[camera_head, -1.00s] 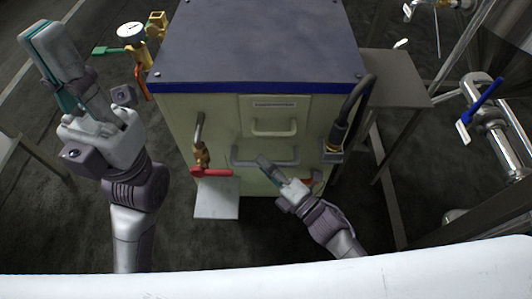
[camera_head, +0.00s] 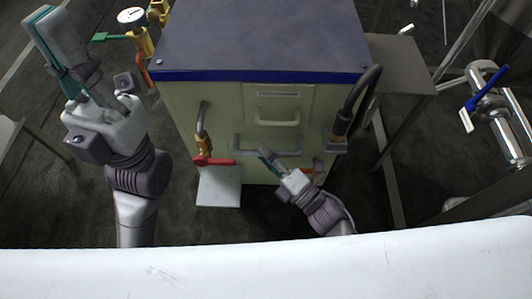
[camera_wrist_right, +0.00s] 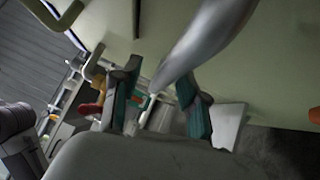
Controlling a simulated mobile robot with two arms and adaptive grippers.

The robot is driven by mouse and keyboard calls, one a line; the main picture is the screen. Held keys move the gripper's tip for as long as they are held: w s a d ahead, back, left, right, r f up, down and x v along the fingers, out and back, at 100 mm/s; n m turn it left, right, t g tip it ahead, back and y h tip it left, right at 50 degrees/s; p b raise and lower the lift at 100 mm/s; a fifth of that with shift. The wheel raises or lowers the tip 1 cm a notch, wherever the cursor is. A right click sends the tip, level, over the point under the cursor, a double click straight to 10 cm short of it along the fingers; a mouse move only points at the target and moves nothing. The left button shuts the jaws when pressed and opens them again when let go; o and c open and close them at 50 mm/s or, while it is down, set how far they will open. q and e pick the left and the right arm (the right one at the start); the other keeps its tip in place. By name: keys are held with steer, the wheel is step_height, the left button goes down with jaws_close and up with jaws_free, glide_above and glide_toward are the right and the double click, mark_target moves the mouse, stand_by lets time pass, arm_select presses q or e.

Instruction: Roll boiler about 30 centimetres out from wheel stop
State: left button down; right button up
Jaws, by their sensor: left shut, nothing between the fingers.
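The boiler (camera_head: 225,105) is a beige cabinet with a dark blue-grey top, standing upright in the middle of the head view. A grey bar handle (camera_head: 243,146) crosses its front; it also shows in the right wrist view (camera_wrist_right: 205,40). My right gripper (camera_head: 266,156) is at this handle. In the right wrist view my right gripper (camera_wrist_right: 160,100) has its fingers apart, with the bar running between them; firm contact cannot be seen. My left gripper (camera_head: 50,28) is shut and empty, raised left of the boiler. I cannot make out the wheel stop or the wheels.
A red-handled valve (camera_head: 212,161) and a black hose (camera_head: 357,100) stick out from the boiler's front. A white plate (camera_head: 219,187) lies low before it. A grey table (camera_head: 402,62) and pipes with a blue lever (camera_head: 488,88) stand right. A gauge (camera_head: 131,17) stands left.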

steer(key=shift+d+f, duration=0.1)
steer(key=shift+d, duration=0.05)
steer(key=v, duration=1.2)
